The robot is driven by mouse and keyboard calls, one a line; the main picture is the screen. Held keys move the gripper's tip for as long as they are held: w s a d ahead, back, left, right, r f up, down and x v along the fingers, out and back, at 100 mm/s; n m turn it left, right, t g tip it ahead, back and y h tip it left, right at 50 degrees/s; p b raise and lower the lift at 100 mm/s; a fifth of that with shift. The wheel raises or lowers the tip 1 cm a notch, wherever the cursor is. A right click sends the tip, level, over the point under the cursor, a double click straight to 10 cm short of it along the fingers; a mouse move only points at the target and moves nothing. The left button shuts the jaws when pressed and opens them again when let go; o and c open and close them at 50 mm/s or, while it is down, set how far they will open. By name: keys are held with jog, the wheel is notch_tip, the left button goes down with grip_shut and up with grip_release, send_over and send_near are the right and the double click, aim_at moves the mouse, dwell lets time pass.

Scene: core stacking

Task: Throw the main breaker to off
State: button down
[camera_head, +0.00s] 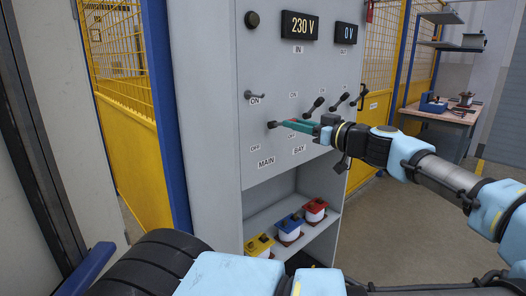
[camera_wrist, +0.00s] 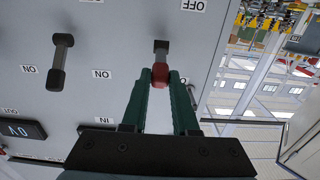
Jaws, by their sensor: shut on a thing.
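The main breaker lever has a red knob (camera_wrist: 160,76) and a dark base (camera_wrist: 161,47) on the grey panel. My gripper (camera_wrist: 160,78) is shut on the red knob, with a green finger on each side. In the head view my gripper (camera_head: 292,124) reaches the panel from the right, and the lever's dark end (camera_head: 271,125) shows just beyond the fingertips. This end sits between an ON label (camera_head: 255,100) above and an OFF label (camera_head: 255,149) below, over the MAIN label (camera_head: 266,162). The fingers hide most of the lever there.
More dark levers (camera_head: 317,103) stand right of the main one, above the BAY label (camera_head: 299,149). Displays read 230 V (camera_head: 299,26) and 0 V (camera_head: 346,33). A metal hook-like part (camera_head: 255,95) sticks out near the ON label. Yellow, blue and red-topped items (camera_head: 288,223) stand on the shelf below.

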jog(key=shift+s+d+f+b, duration=0.1)
jog(key=shift+f+b, duration=0.4)
jog(key=shift+f, duration=0.55)
notch_tip(320, 180, down, 2)
jog(key=shift+b, duration=0.95)
jog(key=shift+w+a+f+b, duration=0.2)
jog(key=shift+f+b, duration=0.3)
jog(key=shift+f, duration=0.05)
jog(key=shift+w+a+f+b, duration=0.2)
jog(key=shift+f+b, duration=0.25)
jog(key=shift+f, duration=0.2)
